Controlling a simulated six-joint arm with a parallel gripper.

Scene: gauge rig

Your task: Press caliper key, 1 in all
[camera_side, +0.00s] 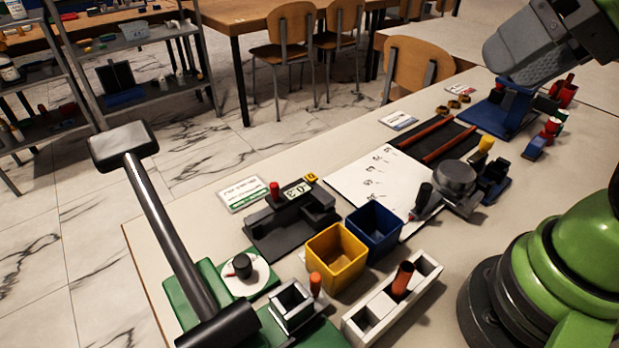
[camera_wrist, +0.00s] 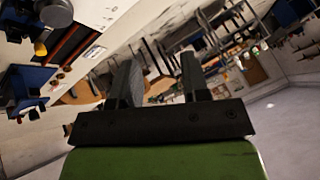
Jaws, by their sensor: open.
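A dark caliper-like gauge (camera_side: 290,218) with a small numeric display (camera_side: 297,190) lies on the bench in the side view. A red peg (camera_side: 274,190) stands on its left part and a small yellow key (camera_side: 311,177) sits beside the display. I cannot tell for certain which of these is the caliper key. My gripper (camera_wrist: 160,78) shows in the wrist view with its two dark fingers apart and nothing between them. It points across the room, away from the gauge, which I do not make out in that view.
A yellow bin (camera_side: 336,260) and a blue bin (camera_side: 374,232) stand right of the gauge. A white block with openings (camera_side: 392,300) is in front. A black post (camera_side: 170,235) with a green base rises at left. A round grey piece (camera_side: 455,178) stands farther right.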

